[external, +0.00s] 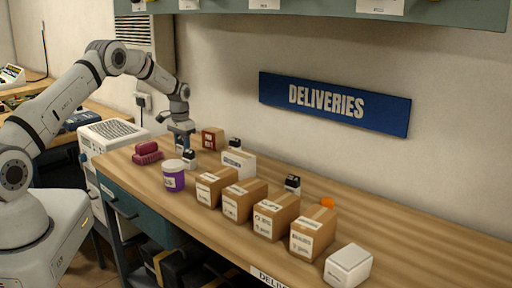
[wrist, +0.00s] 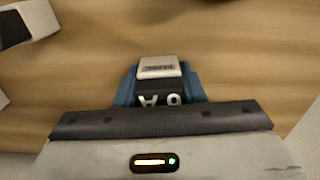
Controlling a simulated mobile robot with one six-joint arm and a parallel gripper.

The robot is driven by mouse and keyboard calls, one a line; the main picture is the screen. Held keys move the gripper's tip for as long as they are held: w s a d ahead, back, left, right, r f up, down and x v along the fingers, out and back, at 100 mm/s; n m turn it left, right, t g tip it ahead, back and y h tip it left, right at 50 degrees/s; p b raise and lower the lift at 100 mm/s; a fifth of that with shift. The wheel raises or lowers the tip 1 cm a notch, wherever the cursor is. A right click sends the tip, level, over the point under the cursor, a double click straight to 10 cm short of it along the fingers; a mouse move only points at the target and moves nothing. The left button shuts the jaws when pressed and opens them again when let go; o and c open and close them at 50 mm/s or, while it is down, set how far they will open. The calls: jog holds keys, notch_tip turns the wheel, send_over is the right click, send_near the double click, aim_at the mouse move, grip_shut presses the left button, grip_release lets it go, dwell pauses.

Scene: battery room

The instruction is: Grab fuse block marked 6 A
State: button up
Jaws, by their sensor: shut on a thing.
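My gripper (wrist: 158,88) is shut on a fuse block (wrist: 160,68) with a dark body and a white labelled top. Its white marking appears upside down and reads as 6 A, partly cut off by my gripper body. Blue fingers sit on both sides of the block. In the external view, my gripper (external: 180,133) points down at the far left part of the bench. The held block is small and mostly hidden there, so I cannot tell whether it touches the bench.
Other black-and-white blocks stand on the wooden bench (external: 420,262): one close by (external: 189,159), one behind a white box (external: 234,145), one behind the cartons (external: 292,184). A purple tub (external: 173,180), maroon item (external: 147,153) and brown box (external: 213,139) are near my gripper.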

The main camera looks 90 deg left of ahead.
jog(key=shift+c, duration=0.9)
jog(key=shift+r, duration=0.1)
